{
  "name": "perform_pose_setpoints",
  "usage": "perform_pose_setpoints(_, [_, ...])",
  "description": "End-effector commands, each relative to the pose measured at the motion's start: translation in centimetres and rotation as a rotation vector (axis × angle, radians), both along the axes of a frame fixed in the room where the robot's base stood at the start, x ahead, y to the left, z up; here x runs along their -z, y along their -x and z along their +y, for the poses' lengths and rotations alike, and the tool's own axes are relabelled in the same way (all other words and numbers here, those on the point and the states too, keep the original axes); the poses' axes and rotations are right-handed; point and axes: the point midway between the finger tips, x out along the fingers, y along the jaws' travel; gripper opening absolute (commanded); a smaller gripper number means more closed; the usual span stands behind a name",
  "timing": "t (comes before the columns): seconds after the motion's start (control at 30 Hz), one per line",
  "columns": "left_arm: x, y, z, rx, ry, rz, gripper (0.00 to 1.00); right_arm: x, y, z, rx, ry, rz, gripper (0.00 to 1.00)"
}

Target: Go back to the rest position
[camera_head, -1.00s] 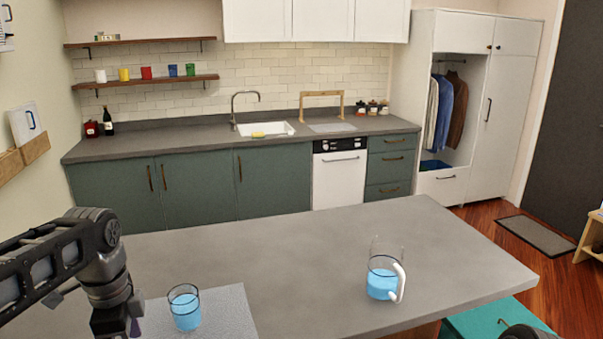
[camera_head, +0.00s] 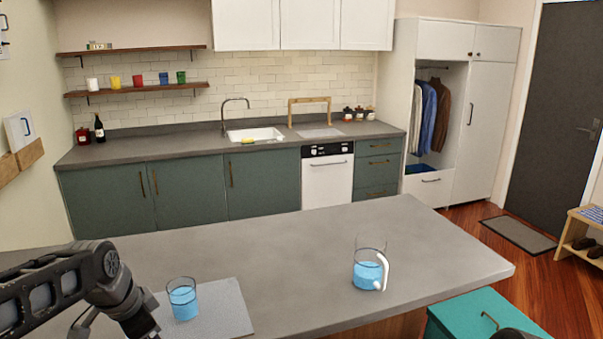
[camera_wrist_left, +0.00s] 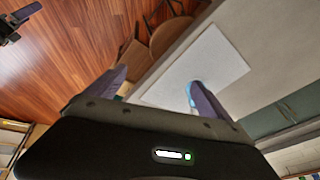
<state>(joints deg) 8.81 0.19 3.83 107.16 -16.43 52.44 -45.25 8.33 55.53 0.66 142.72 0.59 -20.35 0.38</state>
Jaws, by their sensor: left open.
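My left arm comes in from the left in the head view, with its gripper end (camera_head: 143,332) low at the bottom edge, left of a glass of blue liquid (camera_head: 182,300). In the left wrist view the two fingers of my left gripper (camera_wrist_left: 157,90) are spread wide with nothing between them. The glass stands upright on a light grey mat (camera_head: 225,305); in the wrist view it is partly hidden behind one finger. What looks like my right gripper (camera_wrist_left: 20,20) shows small and dark in the wrist view's top left corner; its jaws are unclear.
A clear jug with blue liquid (camera_head: 367,275) and a white handle stands on the grey counter (camera_head: 300,245). A teal box (camera_head: 480,312) is at the lower right. Brown chairs (camera_wrist_left: 165,35) stand beside the counter in the wrist view. The middle of the counter is clear.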

Motion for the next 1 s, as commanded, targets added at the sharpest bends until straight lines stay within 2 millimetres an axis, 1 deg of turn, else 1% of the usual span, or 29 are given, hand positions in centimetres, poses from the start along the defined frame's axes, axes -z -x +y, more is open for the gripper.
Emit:
perform_pose_setpoints(0.1, [3.5, -2.0, -2.4, -0.113, 0.096, -0.045, 0.92, 0.0, 0.0, 0.0, 0.0, 0.0, 0.0, 1.0])
perform_pose_setpoints(0.17, [6.0, -3.0, -3.9, -0.184, 0.16, -0.063, 0.92, 0.0, 0.0, 0.0, 0.0, 0.0, -0.001, 1.0])
perform_pose_setpoints(0.2, [8.0, -3.4, -5.2, -0.239, 0.207, -0.067, 0.92, 0.0, 0.0, 0.0, 0.0, 0.0, -0.001, 1.0])
perform_pose_setpoints(0.27, [11.5, -3.6, -7.2, -0.331, 0.285, -0.066, 0.92, 0.0, 0.0, 0.0, 0.0, 0.0, 0.0, 1.0])
perform_pose_setpoints(0.3, [14.2, -3.4, -8.6, -0.398, 0.338, -0.057, 0.92, 0.0, 0.0, 0.0, 0.0, 0.0, 0.0, 1.0])
perform_pose_setpoints(0.37, [18.1, -2.5, -10.7, -0.496, 0.408, -0.032, 0.92, 0.0, 0.0, 0.0, 0.0, 0.0, 0.0, 1.0])
perform_pose_setpoints(0.4, [20.6, -1.5, -12.0, -0.56, 0.446, -0.011, 0.92, 0.0, 0.0, 0.0, 0.0, 0.0, 0.0, 1.0])
perform_pose_setpoints(0.47, [24.3, 0.6, -13.8, -0.65, 0.493, 0.028, 0.92, 0.0, 0.0, 0.0, 0.0, 0.0, 0.0, 1.0])
perform_pose_setpoints(0.5, [26.7, 2.3, -14.9, -0.708, 0.516, 0.061, 0.92, 0.0, 0.0, 0.0, 0.0, 0.0, 0.0, 1.0])
perform_pose_setpoints(0.57, [30.1, 5.5, -16.4, -0.784, 0.534, 0.116, 0.92, 0.0, 0.0, 0.0, 0.0, 0.0, -0.001, 1.0])
perform_pose_setpoints(0.6, [32.1, 7.9, -17.3, -0.824, 0.536, 0.156, 0.92, 0.0, 0.0, 0.0, 0.0, 0.0, 0.0, 1.0])
perform_pose_setpoints(0.67, [34.5, 11.5, -18.5, -0.862, 0.525, 0.218, 0.92, 0.0, 0.0, 0.0, 0.0, 0.0, 0.0, 1.0])
perform_pose_setpoints(0.7, [35.8, 13.8, -19.1, -0.872, 0.512, 0.26, 0.92, 0.0, 0.0, 0.0, 0.0, 0.0, 0.0, 1.0])
perform_pose_setpoints(0.8, [38.0, 18.8, -20.4, -0.874, 0.472, 0.364, 0.92, 0.0, 0.0, 0.0, 0.0, 0.0, 0.0, 1.0])
perform_pose_setpoints(0.83, [38.4, 19.9, -20.7, -0.872, 0.463, 0.39, 0.92, 0.0, 0.0, 0.0, 0.0, 0.0, 0.0, 1.0])
perform_pose_setpoints(0.9, [39.2, 22.0, -21.2, -0.867, 0.445, 0.437, 0.92, 0.0, 0.0, 0.0, 0.0, 0.0, 0.0, 1.0])
perform_pose_setpoints(1.0, [39.9, 23.4, -21.6, -0.861, 0.433, 0.471, 0.92, 0.0, 0.0, 0.0, 0.0, 0.0, 0.0, 1.0])
